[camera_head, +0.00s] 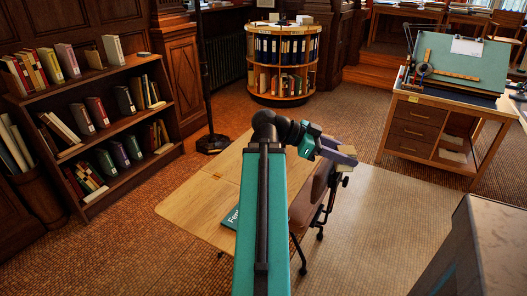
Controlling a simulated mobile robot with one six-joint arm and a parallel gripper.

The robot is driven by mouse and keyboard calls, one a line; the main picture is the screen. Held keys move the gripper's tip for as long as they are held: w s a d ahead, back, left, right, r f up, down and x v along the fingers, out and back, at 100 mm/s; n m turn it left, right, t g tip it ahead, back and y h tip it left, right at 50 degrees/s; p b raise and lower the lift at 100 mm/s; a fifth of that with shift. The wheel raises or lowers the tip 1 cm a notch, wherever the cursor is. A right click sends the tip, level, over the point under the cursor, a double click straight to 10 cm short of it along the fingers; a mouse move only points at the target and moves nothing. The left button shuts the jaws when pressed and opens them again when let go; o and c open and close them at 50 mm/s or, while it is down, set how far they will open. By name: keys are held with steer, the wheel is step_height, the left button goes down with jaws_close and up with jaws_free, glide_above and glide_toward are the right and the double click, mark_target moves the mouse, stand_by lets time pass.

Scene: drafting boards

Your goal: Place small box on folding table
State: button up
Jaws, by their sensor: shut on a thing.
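The folding table (192,208) is a light wooden top in the middle of the view. My teal arm crosses in front of it and hides part of it. My gripper (341,152) is at the right, past the table's right edge in the picture and above the chair. It is shut on the small box (347,150), of which only a little tan surface shows beside the purple-grey jaws. The box is held off the table. Its full shape is too small to tell.
A teal book or box with white lettering (230,218) lies on the table, partly behind my arm. An office chair (313,198) stands at the table's right side. A bookshelf (103,118), a round book stand (282,62) and a drafting desk (420,130) stand around. The left tabletop is clear.

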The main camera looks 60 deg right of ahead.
steer(key=shift+w, duration=0.3)
steer(key=shift+w, duration=0.15)
steer(key=shift+w, duration=0.15)
